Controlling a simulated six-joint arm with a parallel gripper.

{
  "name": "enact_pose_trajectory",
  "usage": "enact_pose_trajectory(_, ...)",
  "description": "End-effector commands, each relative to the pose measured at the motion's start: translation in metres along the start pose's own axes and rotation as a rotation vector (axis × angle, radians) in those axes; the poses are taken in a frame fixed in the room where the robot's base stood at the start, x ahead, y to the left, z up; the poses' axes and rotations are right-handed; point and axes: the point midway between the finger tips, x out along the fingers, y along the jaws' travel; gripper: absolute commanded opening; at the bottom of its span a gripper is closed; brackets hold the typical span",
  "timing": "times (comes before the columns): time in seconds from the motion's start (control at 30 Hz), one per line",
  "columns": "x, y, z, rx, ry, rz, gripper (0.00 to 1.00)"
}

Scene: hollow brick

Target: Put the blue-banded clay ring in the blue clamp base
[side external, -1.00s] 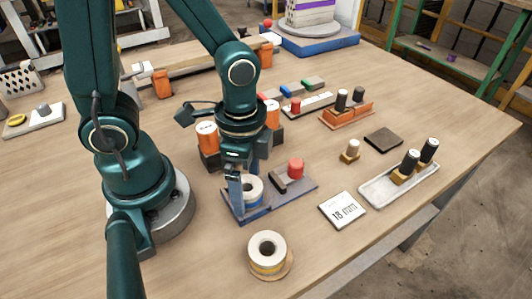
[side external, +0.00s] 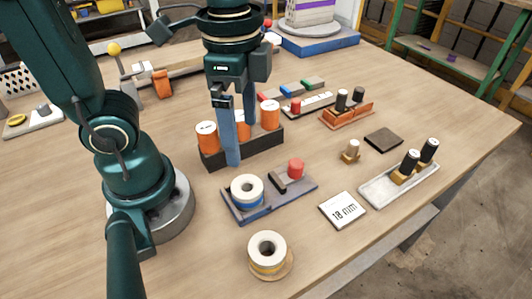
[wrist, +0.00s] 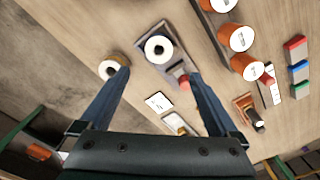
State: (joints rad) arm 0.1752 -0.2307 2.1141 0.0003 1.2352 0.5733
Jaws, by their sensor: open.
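The blue-banded clay ring (side external: 247,189), off-white with a blue stripe low on its side, sits upright at the left end of the blue clamp base (side external: 294,190). A red knob (side external: 296,168) and a dark bar stand at the base's right end. In the wrist view the ring (wrist: 158,48) lies on the base (wrist: 180,62), between and beyond my fingers. My gripper (side external: 231,163) is open and empty, raised above and behind the ring, in front of the orange cylinders. How fully the ring is seated cannot be told.
A yellow-banded ring (side external: 267,253) stands on a round wooden disc in front. A dark rack (side external: 250,147) with orange cylinders is behind the base. A white card (side external: 342,210) reading "18 mm" lies to the right, before a pale tray (side external: 400,186) with black-topped pegs.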

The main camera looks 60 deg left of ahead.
Motion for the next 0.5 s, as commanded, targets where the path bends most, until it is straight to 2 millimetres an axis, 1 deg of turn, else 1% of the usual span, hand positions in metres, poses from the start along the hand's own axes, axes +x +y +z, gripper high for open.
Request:
enact_pose_trajectory(0.07, -0.003, -0.002, 0.003, -0.086, 0.050, -0.031, 0.96)
enact_pose_trajectory(0.3, -0.006, -0.014, 0.015, -0.506, 0.296, -0.143, 0.96)
enact_pose_trajectory(0.4, -0.007, -0.018, 0.017, -0.635, 0.380, -0.167, 0.96)
enact_pose_trajectory(0.5, -0.007, -0.021, 0.019, -0.710, 0.430, -0.177, 0.96)
